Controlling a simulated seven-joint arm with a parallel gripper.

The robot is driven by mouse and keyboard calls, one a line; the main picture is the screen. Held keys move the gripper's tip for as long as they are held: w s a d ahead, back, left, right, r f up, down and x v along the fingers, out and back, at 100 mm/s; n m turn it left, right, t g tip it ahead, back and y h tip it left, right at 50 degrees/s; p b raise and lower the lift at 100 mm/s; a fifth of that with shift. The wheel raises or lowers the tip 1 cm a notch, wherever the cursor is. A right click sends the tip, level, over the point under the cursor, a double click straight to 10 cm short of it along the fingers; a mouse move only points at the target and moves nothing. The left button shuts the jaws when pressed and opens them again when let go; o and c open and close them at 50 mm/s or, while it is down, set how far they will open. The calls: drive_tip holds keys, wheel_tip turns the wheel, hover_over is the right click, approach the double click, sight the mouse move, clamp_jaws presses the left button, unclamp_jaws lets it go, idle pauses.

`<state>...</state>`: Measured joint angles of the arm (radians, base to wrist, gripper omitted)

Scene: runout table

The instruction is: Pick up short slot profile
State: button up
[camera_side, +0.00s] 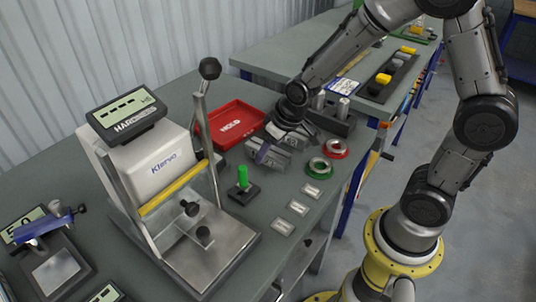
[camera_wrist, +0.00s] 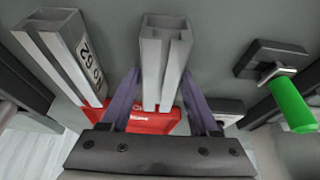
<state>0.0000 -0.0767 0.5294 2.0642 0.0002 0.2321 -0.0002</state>
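A grey slotted metal profile (camera_wrist: 153,75) lies between the two purple fingers of my gripper (camera_wrist: 160,82) in the wrist view, its slotted end face at the top. Narrow gaps show between the fingers and its sides, so my gripper looks open around it. A second grey profile (camera_wrist: 52,58) with a white number label lies to the left, outside the fingers. I cannot tell from lengths alone which is the short one. In the side view my gripper (camera_side: 267,152) is down at the grey profiles (camera_side: 296,141) on the table, partly hiding them.
The red HOLD tray (camera_side: 232,118) lies behind the profiles. A green-handled gauge (camera_side: 243,178) stands nearby, beside the Klervo hardness tester (camera_side: 165,165). Red and green rings (camera_side: 334,148) and several small plates (camera_side: 298,208) lie along the table's right edge.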

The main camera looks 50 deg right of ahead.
clamp_jaws()
drive_tip(key=shift+r, duration=0.1)
